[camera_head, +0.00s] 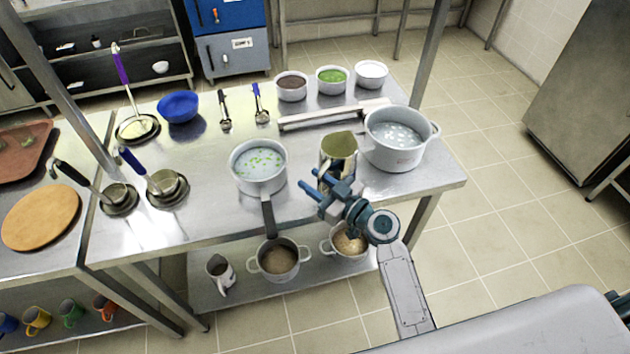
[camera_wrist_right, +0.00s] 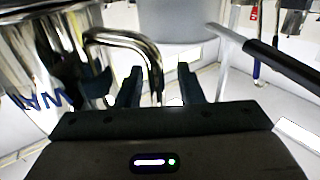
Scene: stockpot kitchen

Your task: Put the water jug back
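The water jug (camera_head: 338,148) is a shiny metal jug standing upright on the steel table, left of the large pot. In the right wrist view the jug (camera_wrist_right: 40,70) fills the left side, with part of blue lettering on its wall. Its bent metal handle (camera_wrist_right: 125,38) reaches between my right gripper's fingers. My right gripper (camera_head: 322,186) is at the near side of the jug. Its fingers (camera_wrist_right: 160,85) stand apart, with a visible gap beside the handle. My left gripper is not in view.
A large pot (camera_head: 395,157) stands right of the jug. A saucepan (camera_head: 258,178) with green bits stands left, its handle (camera_head: 268,218) pointing towards me. A low metal rack (camera_head: 330,115) lies behind. Pots and another jug (camera_head: 220,272) stand on the lower shelf.

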